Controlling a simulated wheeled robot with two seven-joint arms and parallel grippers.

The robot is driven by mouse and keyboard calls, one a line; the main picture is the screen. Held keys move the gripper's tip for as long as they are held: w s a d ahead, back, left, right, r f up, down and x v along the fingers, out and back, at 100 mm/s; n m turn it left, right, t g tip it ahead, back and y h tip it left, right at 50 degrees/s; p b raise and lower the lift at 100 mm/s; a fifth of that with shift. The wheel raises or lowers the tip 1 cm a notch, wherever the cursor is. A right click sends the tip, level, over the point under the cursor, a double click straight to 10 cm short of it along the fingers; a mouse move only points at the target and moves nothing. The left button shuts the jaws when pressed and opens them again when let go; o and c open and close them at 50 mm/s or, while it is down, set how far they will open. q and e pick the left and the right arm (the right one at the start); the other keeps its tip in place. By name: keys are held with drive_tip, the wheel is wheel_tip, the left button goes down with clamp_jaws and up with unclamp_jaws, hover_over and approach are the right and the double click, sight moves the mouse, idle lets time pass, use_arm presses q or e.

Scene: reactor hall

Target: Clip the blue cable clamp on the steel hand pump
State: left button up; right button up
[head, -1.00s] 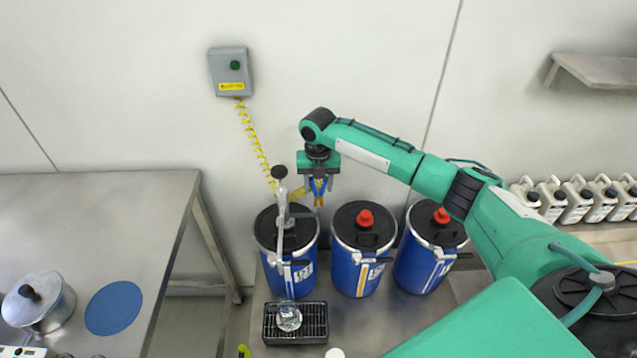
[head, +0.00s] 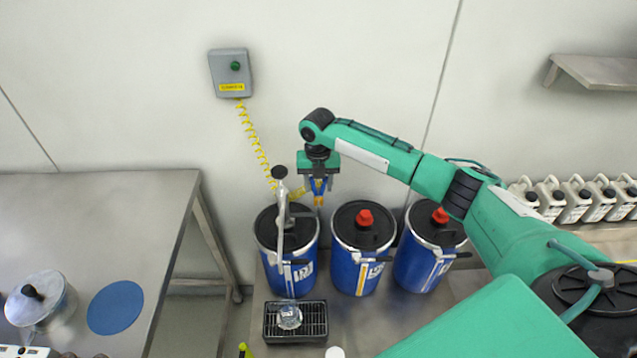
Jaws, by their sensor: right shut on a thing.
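The steel hand pump (head: 281,225) stands upright on the left blue drum (head: 290,272), with a dark knob at its top. My right gripper (head: 318,192) points down just right of the pump's upper part. It is shut on the blue cable clamp (head: 318,186), which has orange tips pointing down. A yellow coiled cable (head: 255,140) runs from the grey wall box (head: 231,72) down to the clamp. The clamp looks apart from the pump, though the gap is small. My left gripper is not in view.
Two more blue drums with red caps (head: 364,217) (head: 440,215) stand to the right, below my right arm. A black grated tray (head: 295,334) holding a glass vessel (head: 289,317) lies in front. A steel table (head: 90,220) with a pot (head: 40,300) is at left.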

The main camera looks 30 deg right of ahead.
sight(318, 194)
drive_tip(key=shift+f, duration=0.15)
drive_tip(key=shift+f+b, duration=0.35)
drive_tip(key=shift+f, duration=1.1)
drive_tip(key=shift+p, duration=0.65)
idle(0.8)
drive_tip(key=shift+f, duration=0.6)
idle(0.5)
drive_tip(key=o, duration=0.8)
drive_tip(key=shift+o, duration=0.2)
drive_tip(key=shift+r+b, duration=0.15)
drive_tip(key=shift+b, duration=0.15)
